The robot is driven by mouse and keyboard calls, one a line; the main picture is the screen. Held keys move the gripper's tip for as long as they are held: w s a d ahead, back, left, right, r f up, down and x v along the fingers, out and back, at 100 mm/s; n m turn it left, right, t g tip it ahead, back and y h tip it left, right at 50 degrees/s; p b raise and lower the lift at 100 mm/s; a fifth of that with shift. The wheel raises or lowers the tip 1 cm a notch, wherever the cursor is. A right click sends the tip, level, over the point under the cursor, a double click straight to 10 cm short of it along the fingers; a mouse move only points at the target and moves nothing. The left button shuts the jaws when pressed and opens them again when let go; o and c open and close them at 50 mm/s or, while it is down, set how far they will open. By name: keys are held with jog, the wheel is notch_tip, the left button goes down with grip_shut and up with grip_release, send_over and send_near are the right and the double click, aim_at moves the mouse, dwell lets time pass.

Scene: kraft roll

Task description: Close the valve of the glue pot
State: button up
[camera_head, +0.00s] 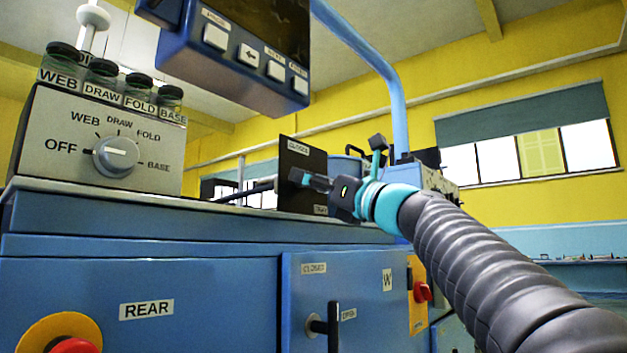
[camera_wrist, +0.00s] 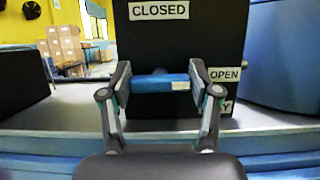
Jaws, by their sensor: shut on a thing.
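A black plate (camera_head: 291,160) stands upright on the machine top. In the wrist view the plate (camera_wrist: 185,45) has a CLOSED label (camera_wrist: 158,10) at its top and an OPEN label (camera_wrist: 224,74) at its right edge. A blue valve handle (camera_wrist: 164,82) lies horizontally in front of the plate, roughly level with OPEN. My gripper (camera_wrist: 161,88) is shut on this handle, one finger at each end. In the head view my gripper (camera_head: 306,180) reaches the plate from the right and hides most of the handle. A blue rounded body (camera_wrist: 287,50), perhaps the glue pot, is right of the plate.
A grey box with a selector knob (camera_head: 116,156) and several jars stands at the left. A blue control panel (camera_head: 235,60) overhangs above. A cabinet door with a black handle (camera_head: 333,326) is below. A dark block (camera_wrist: 22,60) stands left of the plate.

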jog(key=shift+n+g+y, duration=0.3)
jog(key=shift+n, duration=0.2)
jog(key=n+g+y+p, duration=0.1)
jog(key=n+g, duration=0.1)
jog(key=n, duration=0.3)
jog(key=shift+r, duration=0.1)
jog(key=n+g+p, duration=0.1)
jog(key=n, duration=0.2)
jog(key=n+g+p, duration=0.1)
jog(key=n+g, duration=0.1)
jog(key=n, duration=0.1)
jog(key=shift+n+g+y, duration=0.3)
jog(key=n+g, duration=0.1)
jog(key=n, duration=0.1)
jog(key=n+h+p, duration=0.1)
jog(key=n, duration=0.2)
jog(key=shift+g, duration=0.4)
jog(key=shift+s+a+f+n+g+h, duration=0.15)
jog(key=shift+n+g+h, duration=0.1)
jog(key=shift+n, duration=0.65)
jog(key=shift+w+d+f+n+g+h, duration=0.1)
jog(key=shift+n+g+h, duration=0.15)
jog(key=shift+n, duration=0.65)
jog(key=shift+f+n+h, duration=0.1)
jog(key=shift+n+h, duration=0.2)
jog(key=shift+n, duration=0.3)
jog(key=o, duration=1.2)
jog(key=shift+s+a, duration=0.1)
jog(key=shift+c, duration=0.2)
